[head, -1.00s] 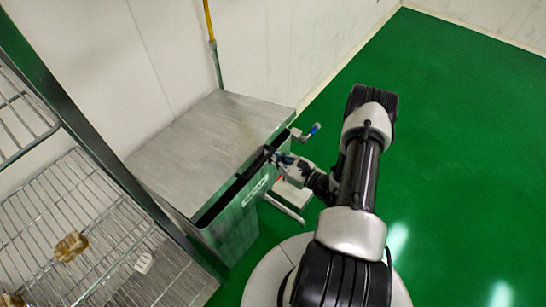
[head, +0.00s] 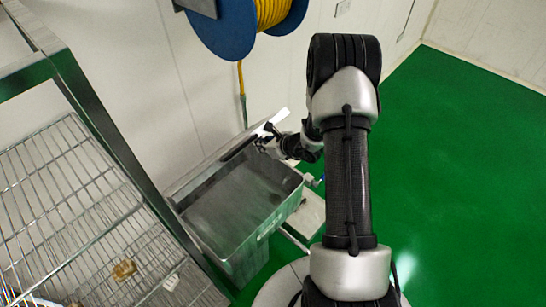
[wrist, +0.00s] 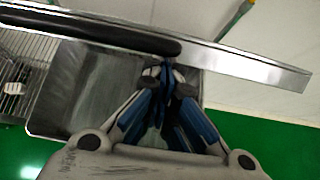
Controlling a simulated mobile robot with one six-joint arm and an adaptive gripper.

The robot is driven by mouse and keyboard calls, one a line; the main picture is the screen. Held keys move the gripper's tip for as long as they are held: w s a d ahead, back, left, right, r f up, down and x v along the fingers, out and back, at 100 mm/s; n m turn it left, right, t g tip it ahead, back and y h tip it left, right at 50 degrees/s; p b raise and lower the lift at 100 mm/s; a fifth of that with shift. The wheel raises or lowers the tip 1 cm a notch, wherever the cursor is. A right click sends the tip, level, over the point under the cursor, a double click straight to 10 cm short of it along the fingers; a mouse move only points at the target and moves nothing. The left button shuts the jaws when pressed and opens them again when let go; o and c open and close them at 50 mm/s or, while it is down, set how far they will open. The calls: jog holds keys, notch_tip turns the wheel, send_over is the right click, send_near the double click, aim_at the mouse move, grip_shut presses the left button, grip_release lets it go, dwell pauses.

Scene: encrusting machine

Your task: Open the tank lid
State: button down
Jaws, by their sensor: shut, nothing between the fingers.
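The steel tank (head: 233,258) stands against the white wall, its inside open to view. The tank lid (head: 228,150) is raised and seen nearly edge-on along the wall side of the tank. In the wrist view the lid (wrist: 270,72) crosses the picture as a metal band, with a long black handle (wrist: 90,32) on it. My gripper (head: 266,143) is at the raised lid, above the tank's far end. In the wrist view my gripper (wrist: 165,75) is shut and empty, its blue-padded fingertips together just below the lid and the handle's end. Whether they touch is unclear.
A wire shelf rack (head: 70,200) stands close on the tank's left. A blue hose reel (head: 245,25) with yellow hose hangs on the wall above. A valve (head: 312,180) sticks out at the tank's right end. Green floor on the right is clear.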

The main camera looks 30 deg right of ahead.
jog(key=w+a+r+p, duration=0.4)
jog(key=w+r, duration=0.4)
jog(key=w, duration=0.3)
jog(key=shift+w+r+g, duration=0.2)
jog(key=shift+r+g, duration=0.1)
jog(key=shift+r, duration=0.1)
